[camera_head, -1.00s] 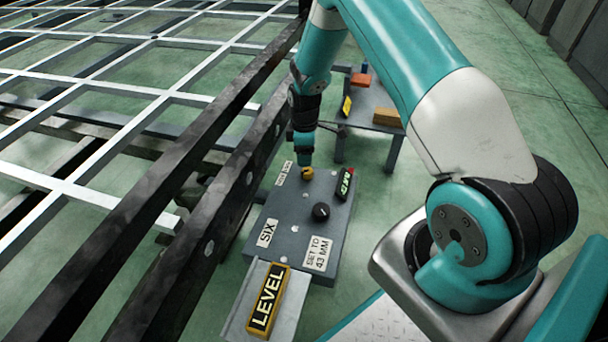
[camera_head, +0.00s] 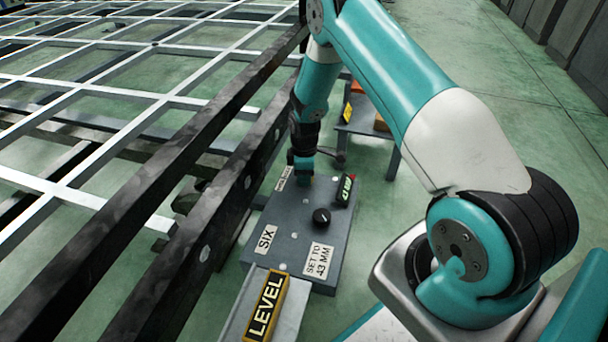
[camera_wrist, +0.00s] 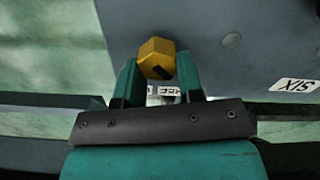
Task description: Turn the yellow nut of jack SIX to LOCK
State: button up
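The jack box marked SIX (camera_head: 283,222) is grey and stands beside the dark chassis beam. Its yellow nut (camera_wrist: 157,58) is hexagonal, with a dark mark on its lower side in the wrist view; my gripper hides it in the head view. A small lettered label (camera_wrist: 164,91) shows partly between the fingers, beside the nut. My gripper (camera_wrist: 158,66) reaches down at the far end of the box, also seen in the head view (camera_head: 304,178). Its two fingers stand on either side of the nut, very close to it. Whether both press on it is unclear.
The box top also carries a black knob (camera_head: 321,217), a small green display (camera_head: 345,189) and a SET TO 43 MM label (camera_head: 319,259). A yellow-edged LEVEL sign (camera_head: 266,305) lies in front. A small table (camera_head: 375,130) stands behind. Dark beams run along the left.

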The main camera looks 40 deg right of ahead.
jog(key=shift+s+m+p, duration=0.1)
jog(key=shift+m+p, duration=0.2)
jog(key=m+p, duration=0.2)
jog(key=m, duration=0.1)
jog(key=shift+d+r+p, duration=0.15)
jog(key=shift+p, duration=0.25)
jog(key=m+p, duration=0.1)
jog(key=m, duration=0.2)
jog(key=m+p, duration=0.1)
jog(key=m, duration=0.1)
jog(key=shift+d+m+p, duration=0.2)
jog(key=shift+m+p, duration=0.2)
jog(key=m+p, duration=0.1)
jog(key=m, duration=0.3)
jog(key=shift+d+p, duration=0.15)
jog(key=shift+p, duration=0.15)
jog(key=shift+d+f+m+p, duration=0.1)
jog(key=shift+m+p, duration=0.15)
jog(key=shift+m, duration=0.85)
jog(key=shift+d+f+m+p, duration=0.1)
jog(key=shift+m+p, duration=0.1)
jog(key=shift+m, duration=0.9)
jog(key=shift+s, duration=0.1)
jog(key=o, duration=0.9)
jog(key=shift+o, duration=0.2)
jog(key=shift+r, duration=0.1)
